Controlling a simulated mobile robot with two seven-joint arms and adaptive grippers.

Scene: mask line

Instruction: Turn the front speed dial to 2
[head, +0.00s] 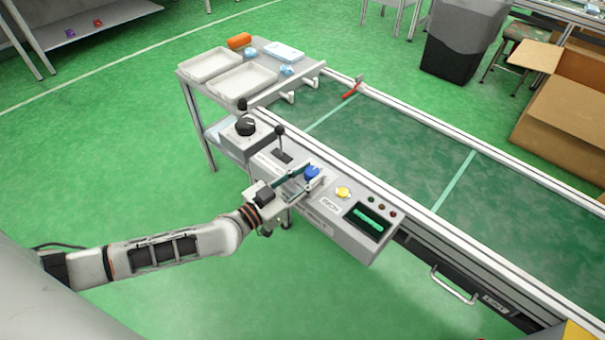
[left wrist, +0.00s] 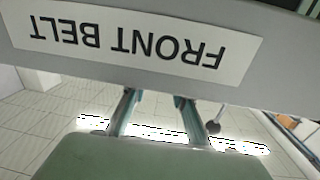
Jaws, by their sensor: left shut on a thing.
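The control panel (head: 325,211) stands at the near edge of the conveyor. A blue dial (head: 312,172) sits on its top, left of a yellow button (head: 343,193). My left gripper (head: 303,178) reaches in from the left and is shut on the blue dial; the contact is partly hidden. The dial's pointer and numbers are too small to read. In the left wrist view, an upside-down "FRONT BELT" label (left wrist: 128,38) fills the top, and my finger ends are hidden behind the panel edge. My right gripper is not in view.
A black knob on a box (head: 245,126) and a black-topped lever (head: 280,140) stand left of the blue dial. A screen with a green bar (head: 367,220) is at right. A shelf with white trays (head: 213,65) stands behind.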

